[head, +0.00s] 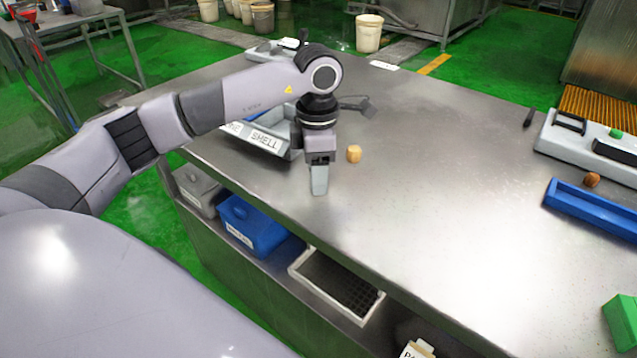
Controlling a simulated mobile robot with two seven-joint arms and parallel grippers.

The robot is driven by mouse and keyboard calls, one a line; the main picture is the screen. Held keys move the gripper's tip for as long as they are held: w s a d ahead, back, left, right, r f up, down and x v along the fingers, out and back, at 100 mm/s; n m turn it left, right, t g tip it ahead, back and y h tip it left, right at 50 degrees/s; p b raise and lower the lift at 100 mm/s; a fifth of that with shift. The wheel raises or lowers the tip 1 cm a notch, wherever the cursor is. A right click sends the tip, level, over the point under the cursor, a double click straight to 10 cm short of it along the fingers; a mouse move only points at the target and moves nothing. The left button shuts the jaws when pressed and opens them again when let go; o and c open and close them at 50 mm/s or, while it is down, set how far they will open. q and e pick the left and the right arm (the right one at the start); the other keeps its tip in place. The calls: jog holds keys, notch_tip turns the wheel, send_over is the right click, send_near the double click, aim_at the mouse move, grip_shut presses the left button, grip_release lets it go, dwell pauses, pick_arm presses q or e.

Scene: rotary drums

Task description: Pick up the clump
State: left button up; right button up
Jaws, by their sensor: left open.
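A small tan clump (354,153) sits on the steel table, just right of my left gripper. A small brown round lump (592,180) sits at the right by the blue tray; I cannot tell for certain which of the two is the task's clump. My left gripper (319,186) points down over the table near its front left edge. It is open, seen side-on, with no object visible in it. A gap shows between it and the tan clump. My right gripper is not in view.
A grey tray labelled SHELL (265,140) lies behind my left gripper, partly hidden by my arm. A blue tray (570,203), a grey device (600,150) and a green block (622,320) are at the right. The steel table's (440,190) middle is clear. Bins stand on the shelf below.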

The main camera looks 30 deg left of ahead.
pick_arm(q)
jog(key=shift+f, duration=0.9)
grip_shut()
